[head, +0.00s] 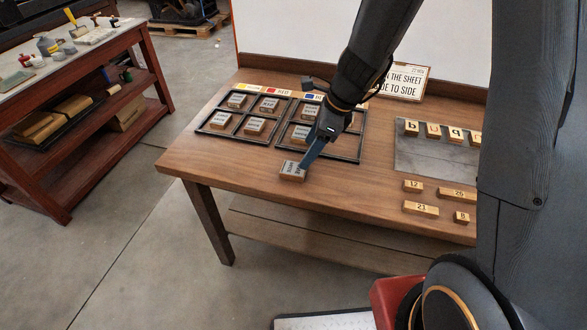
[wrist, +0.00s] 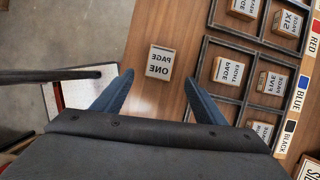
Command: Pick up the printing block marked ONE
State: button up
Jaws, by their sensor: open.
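The printing block marked PAGE ONE (wrist: 159,63) lies alone on the wooden table, near its front edge, outside the divided trays. Its lettering is mirrored in the wrist view. It also shows in the head view (head: 291,172). My gripper (wrist: 158,82) is open, with one blue finger to each side of the picture's middle. In the wrist view the block appears just beyond the fingertips, between their lines. In the head view a finger overlaps the block's right side; I cannot tell if it touches. Nothing is in the jaws.
Two dark divided trays (head: 242,133) with several similar blocks stand behind the block. To the right are a grey sheet (head: 440,162) with letter blocks, loose number blocks (head: 420,208) and a sign (head: 405,82). The table is clear left of the block.

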aim_at(295, 168)
jog(key=shift+w+a+f+m, duration=0.25)
jog(key=shift+a+f+m, duration=0.05)
jog(key=shift+f, duration=0.3)
jog(key=shift+w+a+f+m, duration=0.2)
jog(key=shift+a+f+m, duration=0.1)
jog(key=shift+f, duration=0.25)
jog(key=x, duration=0.5)
jog(key=shift+s+f, duration=0.25)
jog(key=shift+f, duration=0.1)
jog(key=c, duration=1.2)
